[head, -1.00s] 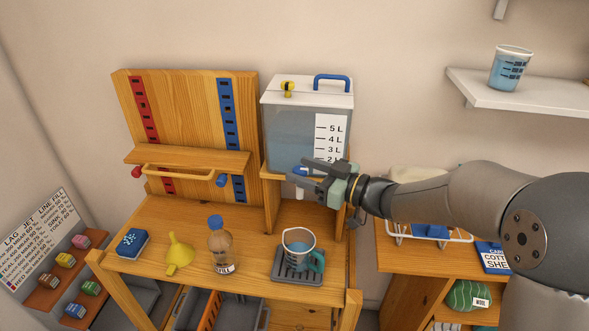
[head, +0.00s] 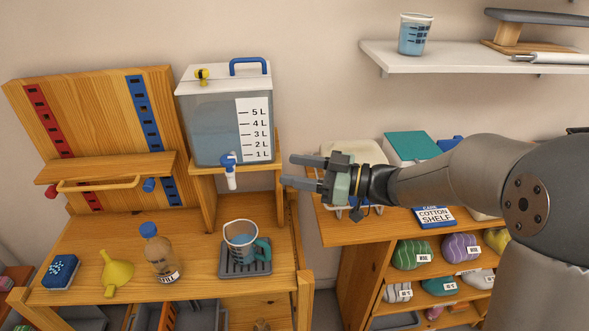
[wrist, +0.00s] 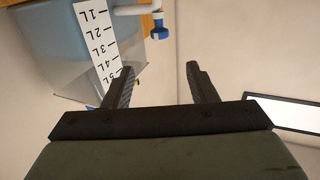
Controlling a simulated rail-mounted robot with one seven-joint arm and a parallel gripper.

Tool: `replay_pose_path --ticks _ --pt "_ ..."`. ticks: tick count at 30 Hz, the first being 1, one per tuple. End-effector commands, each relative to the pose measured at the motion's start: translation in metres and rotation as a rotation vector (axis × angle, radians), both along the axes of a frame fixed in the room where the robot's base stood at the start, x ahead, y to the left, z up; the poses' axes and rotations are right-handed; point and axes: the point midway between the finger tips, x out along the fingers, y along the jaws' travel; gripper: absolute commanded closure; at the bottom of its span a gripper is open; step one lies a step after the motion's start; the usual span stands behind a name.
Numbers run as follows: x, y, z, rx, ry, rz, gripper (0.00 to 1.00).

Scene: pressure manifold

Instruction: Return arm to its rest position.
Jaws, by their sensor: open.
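My gripper (head: 308,172) is open and empty in the head view. It points left and hangs in the air to the right of the water tank's wooden stand. Its two dark fingers stand apart with nothing between them, and they also show in the wrist view (wrist: 160,82). The clear water tank (head: 222,122) with a white lid and litre scale stands on its stand. Its blue and white tap (head: 229,170) is to the left of my fingertips, apart from them. The tank shows upside down in the wrist view (wrist: 60,60).
A measuring jug (head: 241,242) stands on the grey drip tray (head: 240,268) below the tap. A wall shelf (head: 470,58) holds a beaker (head: 415,34). The cotton shelf sign (head: 433,217) is below my arm.

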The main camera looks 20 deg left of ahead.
Motion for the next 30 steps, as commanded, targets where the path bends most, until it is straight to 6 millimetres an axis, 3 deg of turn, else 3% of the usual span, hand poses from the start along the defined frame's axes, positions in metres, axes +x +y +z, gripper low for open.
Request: replay_pose_path --ticks 8,11,13,17,20,23,25,27,30 --pt "0.003 -0.001 0.001 -0.004 -0.006 -0.022 0.48" --pt "0.02 -0.008 0.002 -0.035 -0.036 -0.14 0.48" --pt "0.043 -0.022 0.003 -0.082 -0.068 -0.301 0.48" --pt "0.089 -0.082 -0.001 -0.237 -0.091 -0.7 0.48" --pt "0.103 -0.149 -0.014 -0.401 -0.038 -0.993 0.48" --pt "0.089 -0.218 -0.035 -0.586 0.082 -1.23 0.48" --pt "0.062 -0.262 -0.053 -0.72 0.207 -1.353 0.48" --pt "0.025 -0.296 -0.073 -0.852 0.358 -1.432 0.48" --pt "-0.038 -0.325 -0.097 -1.015 0.596 -1.468 0.48"
